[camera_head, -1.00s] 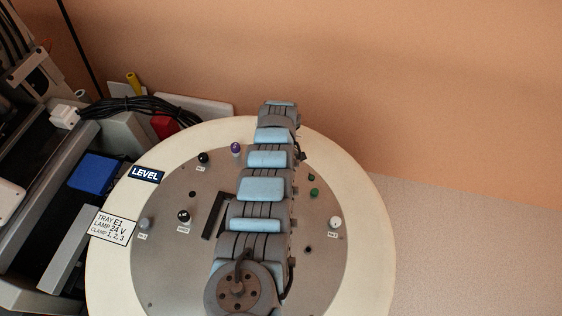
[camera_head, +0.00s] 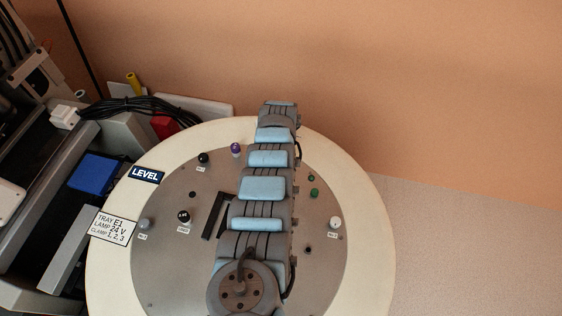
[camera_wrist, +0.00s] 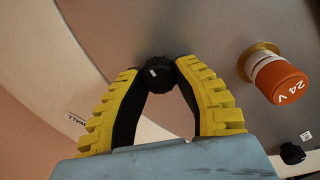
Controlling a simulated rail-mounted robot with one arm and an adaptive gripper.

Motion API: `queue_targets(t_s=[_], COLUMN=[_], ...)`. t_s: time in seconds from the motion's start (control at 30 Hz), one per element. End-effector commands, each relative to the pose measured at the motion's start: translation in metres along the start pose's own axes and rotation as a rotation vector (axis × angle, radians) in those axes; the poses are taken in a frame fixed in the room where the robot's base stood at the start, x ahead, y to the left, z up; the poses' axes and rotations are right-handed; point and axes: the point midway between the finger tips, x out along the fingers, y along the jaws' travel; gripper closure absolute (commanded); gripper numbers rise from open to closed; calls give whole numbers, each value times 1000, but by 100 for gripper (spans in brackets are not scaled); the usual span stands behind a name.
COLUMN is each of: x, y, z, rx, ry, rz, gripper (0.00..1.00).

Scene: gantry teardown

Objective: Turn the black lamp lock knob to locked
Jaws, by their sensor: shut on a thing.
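A black ribbed knob (camera_wrist: 160,74) with a small white mark sits on the grey plate in the wrist view. My gripper (camera_wrist: 162,76) is shut on it, with its yellow-backed fingertips at the knob's two sides. Right of it stands an orange cap marked 24 V (camera_wrist: 281,82) on a brass-coloured base. In the head view my arm covers my gripper and the held knob. Whether the knob stands at locked cannot be read.
The round cream-rimmed panel (camera_head: 115,262) carries other small parts: a black knob (camera_head: 203,158), a purple-topped one (camera_head: 235,149), a black-and-white one (camera_head: 184,215) and a white one (camera_head: 335,222). Another black part (camera_wrist: 292,153) is at the wrist view's lower right. Cables (camera_head: 135,105) lie at left.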

Motion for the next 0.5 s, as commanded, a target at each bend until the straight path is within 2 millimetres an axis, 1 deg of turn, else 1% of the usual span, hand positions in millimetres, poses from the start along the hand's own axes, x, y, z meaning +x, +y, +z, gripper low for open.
queue_targets(t_s=[0.5], x=[1], y=[0], z=[0], rx=[490], ry=[-1], rz=[-2], gripper=[100])
